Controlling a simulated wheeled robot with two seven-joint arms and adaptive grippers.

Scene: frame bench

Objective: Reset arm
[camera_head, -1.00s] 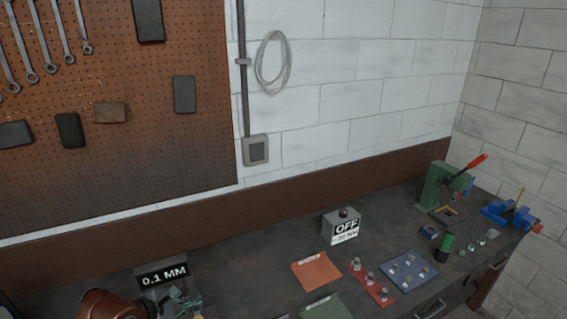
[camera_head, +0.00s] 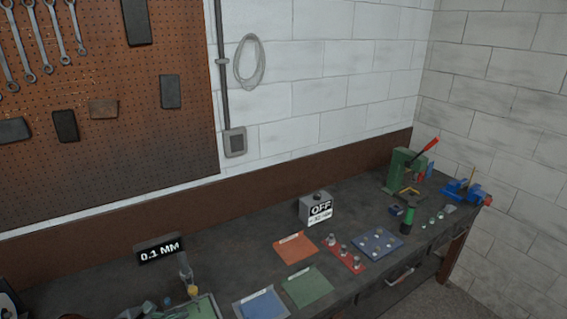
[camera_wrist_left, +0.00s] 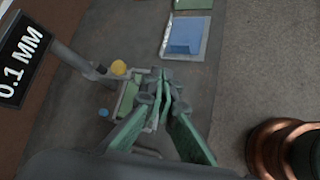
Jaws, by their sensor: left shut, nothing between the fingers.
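My left gripper (camera_wrist_left: 165,82) is shut and empty in the left wrist view, its green-grey fingers together. It hangs over the bench beside a tray and a small stand with a yellow knob. In the head view only a little of the left gripper (camera_head: 148,308) shows at the bottom edge, lower left, and most of the arm is out of frame. My right gripper is in neither view.
A 0.1 MM display (camera_head: 160,250) stands near the gripper. Blue (camera_head: 262,304), green (camera_head: 307,286) and orange (camera_head: 295,248) mats lie to the right. An OFF box (camera_head: 316,208), red block (camera_head: 344,254), blue plate (camera_head: 377,244) and green press (camera_head: 402,172) are farther right.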

